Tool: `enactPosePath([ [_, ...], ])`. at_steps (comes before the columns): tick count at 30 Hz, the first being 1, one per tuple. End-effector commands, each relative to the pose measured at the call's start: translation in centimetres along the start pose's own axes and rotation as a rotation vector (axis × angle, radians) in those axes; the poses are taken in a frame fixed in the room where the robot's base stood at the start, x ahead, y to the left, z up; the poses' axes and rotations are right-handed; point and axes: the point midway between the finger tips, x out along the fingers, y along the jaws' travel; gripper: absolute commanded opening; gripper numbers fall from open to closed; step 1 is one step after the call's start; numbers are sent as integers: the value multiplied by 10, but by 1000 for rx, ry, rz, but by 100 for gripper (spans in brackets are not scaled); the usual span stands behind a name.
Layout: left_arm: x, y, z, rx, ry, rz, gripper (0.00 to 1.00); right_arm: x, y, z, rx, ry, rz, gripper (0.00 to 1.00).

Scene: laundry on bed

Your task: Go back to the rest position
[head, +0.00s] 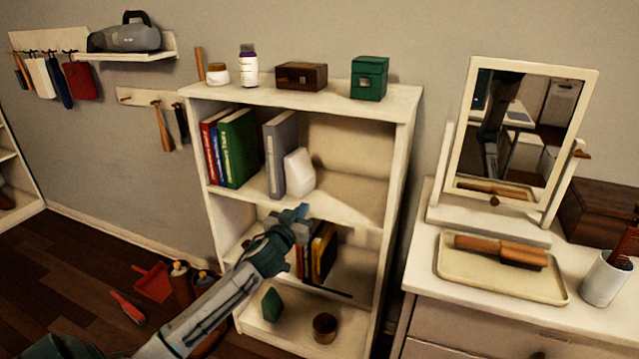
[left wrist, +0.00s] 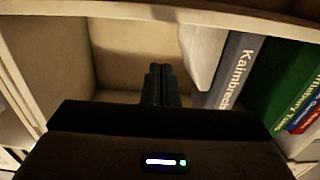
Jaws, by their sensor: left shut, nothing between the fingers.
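My left gripper (head: 297,216) is shut and empty. In the head view it is in front of the white bookshelf (head: 406,150), around the board below the upper compartment, with my arm coming in from the lower left. In the left wrist view the shut fingers (left wrist: 160,85) point toward the empty part of a shelf compartment, beside a white object and a grey book (left wrist: 236,70). I cannot tell from these views whether the fingertips are inside the compartment. My right gripper is in neither view.
Books (head: 238,148) and a white block (head: 299,172) stand in the upper compartment. Boxes and bottles line the shelf top. A dresser with a mirror (head: 525,130) and a tray (head: 450,277) is at right. A red dustpan (head: 153,283) lies on the floor.

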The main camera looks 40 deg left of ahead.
Motion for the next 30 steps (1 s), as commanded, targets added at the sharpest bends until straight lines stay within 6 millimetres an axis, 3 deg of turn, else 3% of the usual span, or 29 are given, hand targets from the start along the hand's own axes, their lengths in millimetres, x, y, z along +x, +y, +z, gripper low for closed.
enactPosePath([
  [20,-6,0,5,1,-10,-3,0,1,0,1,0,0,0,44],
  [23,-8,-5,31,12,-62,-17,0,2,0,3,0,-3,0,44],
  [25,-12,-9,68,27,-134,-33,0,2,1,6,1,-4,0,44],
  [30,-46,-19,188,84,-372,-66,0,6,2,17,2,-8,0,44],
])
